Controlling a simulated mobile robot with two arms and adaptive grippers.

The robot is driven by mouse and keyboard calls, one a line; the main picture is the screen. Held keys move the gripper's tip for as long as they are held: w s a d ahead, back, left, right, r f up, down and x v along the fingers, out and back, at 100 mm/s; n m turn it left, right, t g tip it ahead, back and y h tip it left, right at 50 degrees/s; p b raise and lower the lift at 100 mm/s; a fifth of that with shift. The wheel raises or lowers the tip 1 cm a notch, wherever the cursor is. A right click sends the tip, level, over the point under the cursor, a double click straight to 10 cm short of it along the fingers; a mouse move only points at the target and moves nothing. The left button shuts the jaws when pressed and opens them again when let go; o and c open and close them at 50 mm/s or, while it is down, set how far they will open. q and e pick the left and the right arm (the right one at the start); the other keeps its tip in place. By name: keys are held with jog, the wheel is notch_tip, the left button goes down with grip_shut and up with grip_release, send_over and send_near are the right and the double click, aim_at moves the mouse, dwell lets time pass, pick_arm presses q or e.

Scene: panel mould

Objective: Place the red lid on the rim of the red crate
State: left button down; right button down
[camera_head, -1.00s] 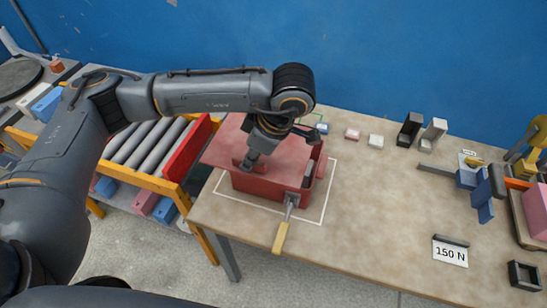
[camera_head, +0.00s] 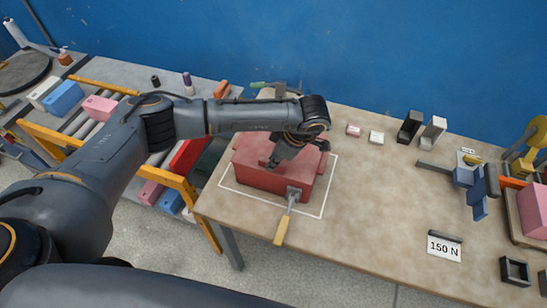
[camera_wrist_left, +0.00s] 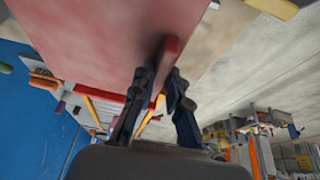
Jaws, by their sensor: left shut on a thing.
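The red crate (camera_head: 268,184) stands on the table inside a white outlined square. The red lid (camera_head: 254,149) lies over the crate's top, roughly in line with it; I cannot tell whether it touches the rim all round. My left gripper (camera_head: 271,164) is above the lid, shut on its upright handle. In the left wrist view, the two fingers (camera_wrist_left: 158,102) pinch the red handle (camera_wrist_left: 167,60), with the broad lid (camera_wrist_left: 95,40) behind it. The arm and gripper hide part of the lid's right and far side. My right gripper is not in view.
A roller conveyor with a yellow frame (camera_head: 160,173) stands left. The table between is mostly clear.

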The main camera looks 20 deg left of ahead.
pick_arm(q)
jog(key=shift+f, duration=0.1)
jog(key=c, duration=1.3)
grip_release()
jog(key=shift+c, duration=0.2)
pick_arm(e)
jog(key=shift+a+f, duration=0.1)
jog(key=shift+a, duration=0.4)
